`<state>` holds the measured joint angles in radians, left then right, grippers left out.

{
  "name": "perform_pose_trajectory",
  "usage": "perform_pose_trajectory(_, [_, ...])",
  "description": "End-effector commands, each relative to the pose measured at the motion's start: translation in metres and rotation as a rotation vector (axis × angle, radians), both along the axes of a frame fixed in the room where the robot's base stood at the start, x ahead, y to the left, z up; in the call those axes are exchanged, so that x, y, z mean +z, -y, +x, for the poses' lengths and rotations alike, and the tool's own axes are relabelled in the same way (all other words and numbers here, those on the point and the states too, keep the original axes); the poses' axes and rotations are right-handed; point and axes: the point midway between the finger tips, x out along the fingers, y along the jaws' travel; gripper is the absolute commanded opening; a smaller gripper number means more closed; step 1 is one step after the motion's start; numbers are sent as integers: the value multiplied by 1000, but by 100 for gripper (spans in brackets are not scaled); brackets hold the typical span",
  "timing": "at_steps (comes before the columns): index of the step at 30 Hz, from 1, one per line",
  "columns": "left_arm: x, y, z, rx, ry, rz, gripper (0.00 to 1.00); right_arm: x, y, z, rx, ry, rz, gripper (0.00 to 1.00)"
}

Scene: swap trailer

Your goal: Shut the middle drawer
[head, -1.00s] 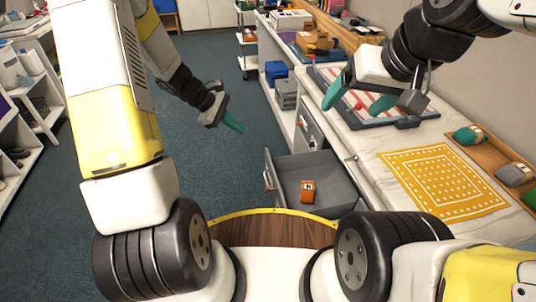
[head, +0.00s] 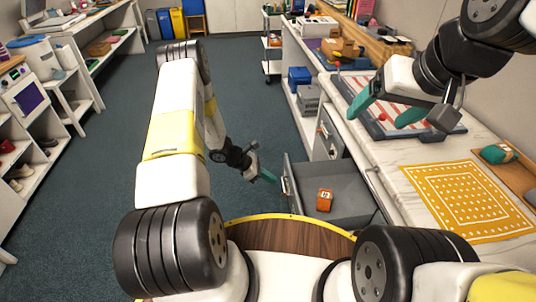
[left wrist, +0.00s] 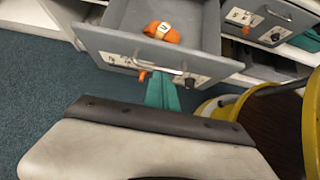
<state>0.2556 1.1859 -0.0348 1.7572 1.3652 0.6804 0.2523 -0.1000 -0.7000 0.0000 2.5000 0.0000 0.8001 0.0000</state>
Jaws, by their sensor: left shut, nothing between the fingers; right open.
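A grey drawer (head: 348,177) stands pulled open from the white counter unit. An orange packet with a white label (head: 325,199) lies inside it; the packet also shows in the left wrist view (left wrist: 162,32). The drawer front (left wrist: 105,42) has a silver bar handle (left wrist: 140,66) and small labels. My left gripper (head: 268,177) is shut and empty, its teal fingertips close to the drawer's front. In the left wrist view the fingers (left wrist: 163,92) are just below the handle; I cannot tell whether they touch. My right gripper (head: 388,108) is open and empty above the counter.
Another drawer front (left wrist: 262,18) with a handle sits beside the open one in the left wrist view. The counter holds a yellow patterned mat (head: 465,200) and a red-striped board (head: 385,100). Blue floor (head: 90,210) is clear to the left.

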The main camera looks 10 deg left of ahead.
Motion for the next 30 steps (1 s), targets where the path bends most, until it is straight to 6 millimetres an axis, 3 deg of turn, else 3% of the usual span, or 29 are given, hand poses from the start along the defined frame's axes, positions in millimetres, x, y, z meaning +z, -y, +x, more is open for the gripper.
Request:
perform_pose_trajectory(4, [-20,22,5,-2,-1,0,0,0,0,0,0,0,0,80])
perform_pose_trajectory(12, [-17,52,14,-1,1,0,0,0,0,0,0,0,0,80])
perform_pose_trajectory(30, [-17,60,16,-1,2,-1,0,0,0,0,0,0,0,80])
